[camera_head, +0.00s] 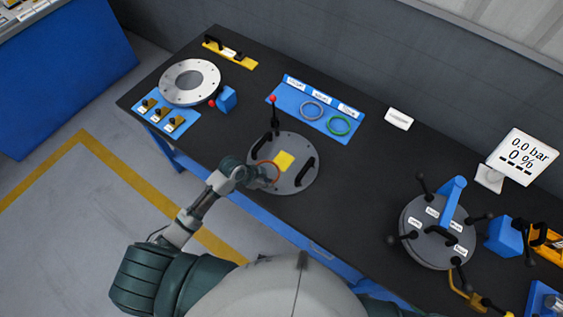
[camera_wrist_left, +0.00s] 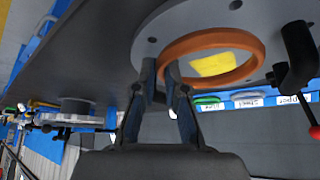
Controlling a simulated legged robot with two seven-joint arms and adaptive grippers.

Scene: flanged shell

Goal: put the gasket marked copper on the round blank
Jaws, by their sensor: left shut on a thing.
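The copper-coloured ring gasket (camera_head: 265,163) is held at its edge by my left gripper (camera_head: 271,178). In the left wrist view the orange ring (camera_wrist_left: 257,60) sits between the fingertips (camera_wrist_left: 167,82). The round blank (camera_head: 301,148) is a grey disc with two black handles and a yellow patch (camera_head: 285,160). The ring overlaps the blank's left part in the head view. In the wrist view it appears in front of the blank (camera_wrist_left: 275,20), around part of the yellow patch. I cannot tell whether it touches the blank. My right gripper is out of view.
A blue gasket board (camera_head: 289,97) with a grey ring (camera_head: 312,103) and a green ring (camera_head: 339,124) lies behind the blank. A red-tipped black post (camera_head: 274,118) rises at the blank's back edge. A flange (camera_head: 190,82) lies left; a round lidded vessel (camera_head: 430,240) stands right.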

